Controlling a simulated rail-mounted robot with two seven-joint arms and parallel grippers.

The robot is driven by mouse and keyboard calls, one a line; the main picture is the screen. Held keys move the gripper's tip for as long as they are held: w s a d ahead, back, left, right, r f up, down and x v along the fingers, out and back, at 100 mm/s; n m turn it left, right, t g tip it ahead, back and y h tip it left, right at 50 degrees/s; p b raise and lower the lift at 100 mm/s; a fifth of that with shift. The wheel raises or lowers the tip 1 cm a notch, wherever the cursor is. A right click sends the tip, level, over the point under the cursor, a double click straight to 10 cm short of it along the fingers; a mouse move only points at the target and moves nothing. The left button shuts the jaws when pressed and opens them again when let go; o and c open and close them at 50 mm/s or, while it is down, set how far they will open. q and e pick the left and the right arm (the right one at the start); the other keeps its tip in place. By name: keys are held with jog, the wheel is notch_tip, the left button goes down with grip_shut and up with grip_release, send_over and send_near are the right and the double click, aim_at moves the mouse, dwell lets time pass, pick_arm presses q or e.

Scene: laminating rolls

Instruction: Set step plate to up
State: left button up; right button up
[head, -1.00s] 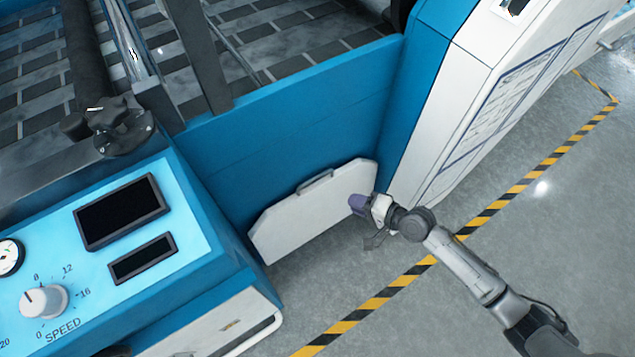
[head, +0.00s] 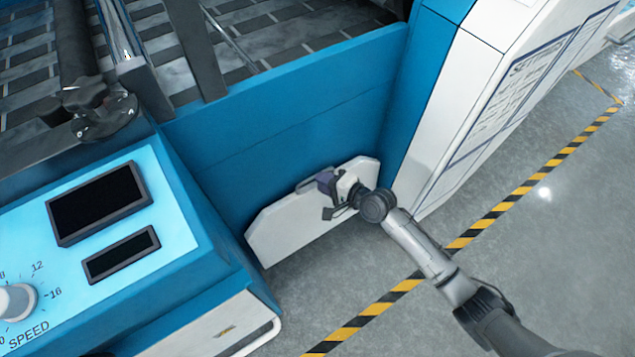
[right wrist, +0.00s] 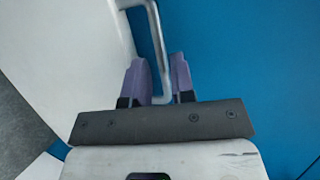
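The step plate (head: 295,228) is a white panel with cut corners, low against the blue machine front in the head view. A grey bar handle (head: 304,184) is on its upper edge. My right gripper (head: 325,181) is at the right end of this handle. In the right wrist view the white plate (right wrist: 70,50) lies on the left, and the metal handle (right wrist: 159,45) runs between the two purple fingers of the gripper (right wrist: 160,78). The fingers stand apart with the bar between them; a narrow gap seems to show. My left gripper is not in view.
The blue machine wall (head: 300,120) rises behind the plate. A white and blue cabinet (head: 465,90) stands close on the right. A control panel (head: 110,215) with screens and a speed knob juts out at left. The grey floor beyond the striped tape (head: 480,225) is clear.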

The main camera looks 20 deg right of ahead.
jog(key=shift+b+x, duration=0.4)
jog(key=shift+x, duration=0.85)
jog(key=shift+c, duration=0.2)
grip_shut()
